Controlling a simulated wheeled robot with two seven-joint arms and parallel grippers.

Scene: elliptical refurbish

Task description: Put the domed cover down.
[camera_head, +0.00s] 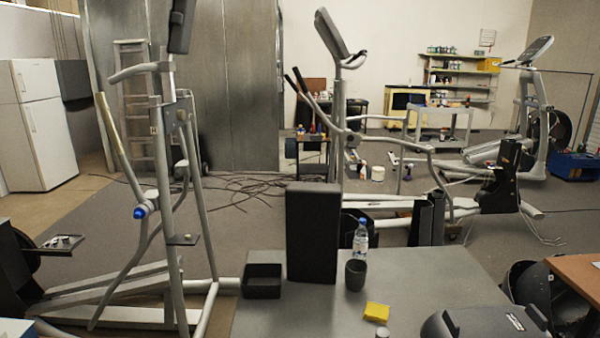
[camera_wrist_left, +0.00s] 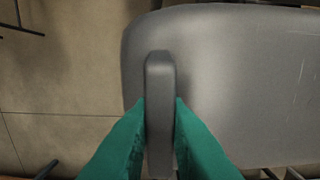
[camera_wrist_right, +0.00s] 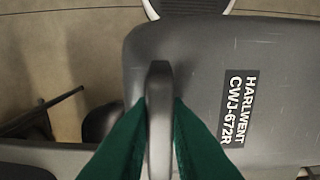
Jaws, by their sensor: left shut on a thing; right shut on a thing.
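The domed cover is a smooth, scuffed grey shell. My left gripper (camera_wrist_left: 160,115) is shut on an upright grey tab near the edge of the cover (camera_wrist_left: 240,70), its green fingers on both sides. My right gripper (camera_wrist_right: 160,115) is likewise shut on a tab of the cover (camera_wrist_right: 205,60), beside a black label reading HARLWENT CWJ-672R. Neither gripper shows in the head view. A dark grey cover (camera_head: 480,325) with a small label is cut off at that view's lower right; I cannot tell whether it is the held one. Floor shows past the cover's edge in both wrist views.
A grey table (camera_head: 430,270) holds a black box (camera_head: 312,235), an open bin (camera_head: 262,280), a bottle (camera_head: 360,240), a dark cup (camera_head: 355,274) and a yellow block (camera_head: 376,312). An elliptical frame (camera_head: 170,170) stands left. Dark shells (camera_head: 535,288) lie beside a brown table (camera_head: 580,272) at right.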

